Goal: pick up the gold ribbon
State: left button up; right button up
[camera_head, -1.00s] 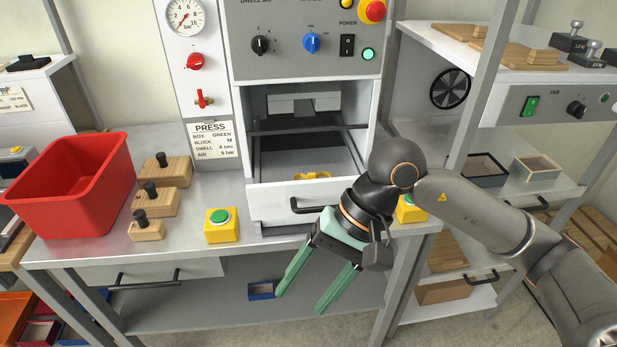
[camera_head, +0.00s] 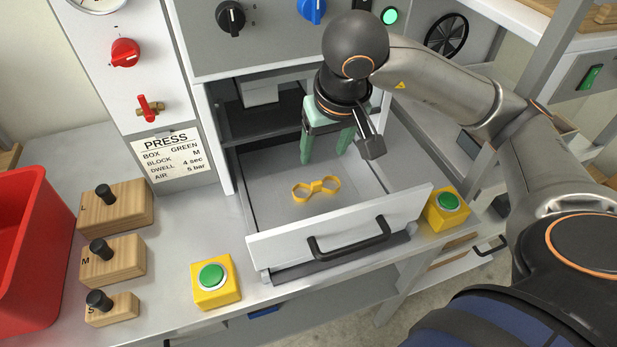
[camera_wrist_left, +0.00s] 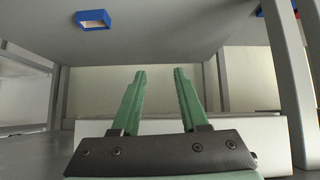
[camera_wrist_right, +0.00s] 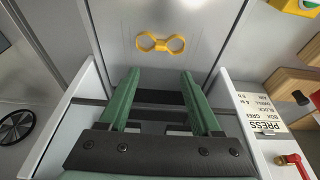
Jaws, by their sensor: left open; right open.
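The gold ribbon (camera_head: 316,188) is a flat yellow-gold piece with two loops and a narrow middle. It lies on the floor of the pulled-out press drawer (camera_head: 340,233). It also shows in the right wrist view (camera_wrist_right: 161,43), ahead of the fingertips. My right gripper (camera_head: 325,160) is open and empty, pointing down over the back of the drawer, behind the ribbon and apart from it; its green fingers show in the right wrist view (camera_wrist_right: 160,74). My left gripper (camera_wrist_left: 158,72) is open and empty in the left wrist view and is out of the head view.
The drawer's front wall with its black handle (camera_head: 348,240) and its side walls surround the ribbon. Yellow green-button boxes (camera_head: 215,282) (camera_head: 447,208) flank the drawer. Wooden blocks (camera_head: 113,262) and a red bin (camera_head: 28,250) stand left. The press housing rises behind.

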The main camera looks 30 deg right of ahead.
aim_at(317, 183)
jog(key=x, duration=1.1)
jog(key=shift+s+a+f, duration=0.1)
jog(key=shift+s+f, duration=0.1)
jog(key=shift+s, duration=0.05)
grip_shut()
